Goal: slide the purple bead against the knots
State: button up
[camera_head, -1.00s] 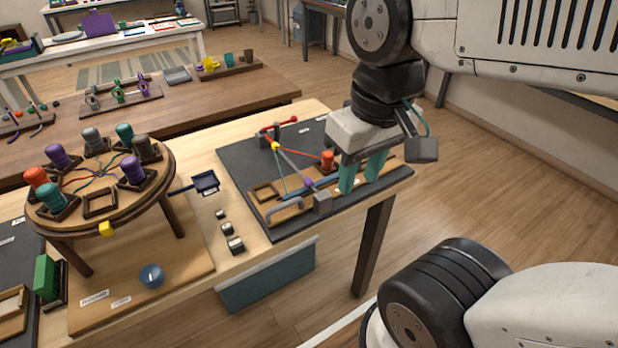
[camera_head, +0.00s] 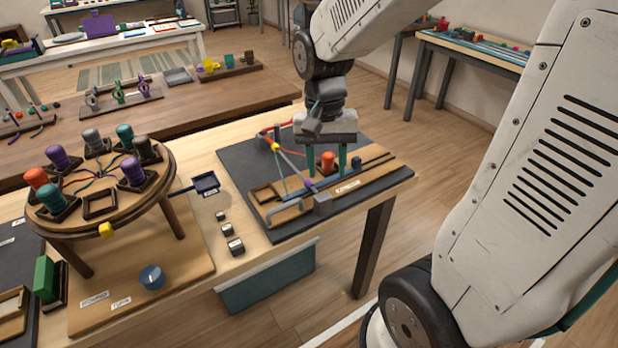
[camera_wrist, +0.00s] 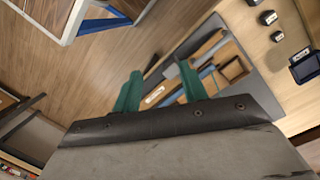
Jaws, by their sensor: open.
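The purple bead (camera_head: 308,183) is a small spot at the near end of a pale slanting cord or rod (camera_head: 291,162) on the dark mat (camera_head: 250,180). A yellow piece (camera_head: 276,147) is at the far end of it. The knots are too small to make out.
A grey block (camera_head: 322,204) and a bent grey bar (camera_head: 284,208) stand near the bead. A dark blue peg (camera_head: 356,162) is to the right. A round braiding stand (camera_head: 100,180) with several bobbins is at left. Small grey blocks (camera_head: 234,246) lie between.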

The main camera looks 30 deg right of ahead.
aim_at(309, 181)
jog(key=w+f+m, duration=0.1)
jog(key=w+m, duration=0.2)
jog(key=w+d+f+m+t, duration=0.1)
jog(key=w+f+m, duration=0.1)
jog(key=w+m, duration=0.1)
jog(key=w+d+f+m, duration=0.1)
jog(key=w+f+m, duration=0.1)
jog(key=w+m, duration=0.1)
jog(key=shift+w+d+m, duration=0.2)
jog(key=shift+w+m, duration=0.1)
jog(key=shift+w, duration=0.3)
jog(key=shift+w+m+t, duration=0.15)
jog(key=shift+m+t, duration=0.15)
jog(key=shift+m, duration=0.2)
jog(key=shift+f, duration=0.5)
notch_tip(309, 181, down, 7)
jog(key=shift+r, duration=0.1)
